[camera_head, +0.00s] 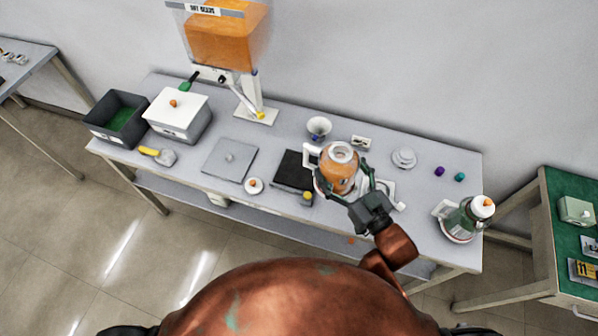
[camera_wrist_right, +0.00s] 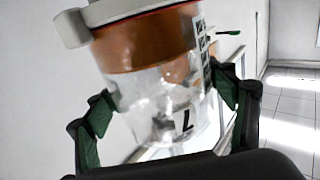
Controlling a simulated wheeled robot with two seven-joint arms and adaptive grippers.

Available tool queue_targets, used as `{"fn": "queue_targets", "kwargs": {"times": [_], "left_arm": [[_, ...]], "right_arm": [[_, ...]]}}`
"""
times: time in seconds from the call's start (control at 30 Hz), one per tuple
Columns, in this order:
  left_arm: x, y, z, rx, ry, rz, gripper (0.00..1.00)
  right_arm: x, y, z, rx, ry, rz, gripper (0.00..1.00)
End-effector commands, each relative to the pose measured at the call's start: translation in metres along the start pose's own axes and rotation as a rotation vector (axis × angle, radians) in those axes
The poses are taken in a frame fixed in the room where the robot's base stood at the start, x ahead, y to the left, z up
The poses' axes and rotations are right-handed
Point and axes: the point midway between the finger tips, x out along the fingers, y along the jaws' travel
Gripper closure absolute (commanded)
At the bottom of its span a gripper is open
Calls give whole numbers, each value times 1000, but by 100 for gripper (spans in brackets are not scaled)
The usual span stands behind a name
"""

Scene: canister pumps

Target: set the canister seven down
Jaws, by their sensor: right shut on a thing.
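Canister seven (camera_head: 338,172) is a clear jar with orange contents and a pale handle on its left side. My right gripper (camera_head: 347,191) is shut on it over the front middle of the worktable (camera_head: 300,123). In the right wrist view the canister (camera_wrist_right: 150,85) sits between the green fingers (camera_wrist_right: 165,110), and its dark 7 mark appears upside down. The head view does not show clearly whether its base touches anything beneath. My left gripper is not in view.
A second canister (camera_head: 463,222) stands at the table's right end.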

Motion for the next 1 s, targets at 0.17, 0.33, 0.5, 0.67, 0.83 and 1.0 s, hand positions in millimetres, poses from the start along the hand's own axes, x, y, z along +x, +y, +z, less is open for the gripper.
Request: {"fn": "queue_targets", "kwargs": {"times": [0.17, 0.33, 0.5, 0.67, 0.83, 1.0], "left_arm": [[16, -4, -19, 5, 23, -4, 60], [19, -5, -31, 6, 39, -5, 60], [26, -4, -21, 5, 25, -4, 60], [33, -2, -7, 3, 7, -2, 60], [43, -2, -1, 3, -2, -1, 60], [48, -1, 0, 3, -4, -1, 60]], "right_arm": [[11, -28, 8, -1, 4, -128, 69], [27, -34, 14, 2, 6, -160, 69], [64, -29, 30, 3, 6, -159, 69], [100, -24, 47, 4, 6, -158, 69], [126, -20, 79, 5, 2, -157, 69], [141, -18, 95, 5, 5, -157, 69]]}}
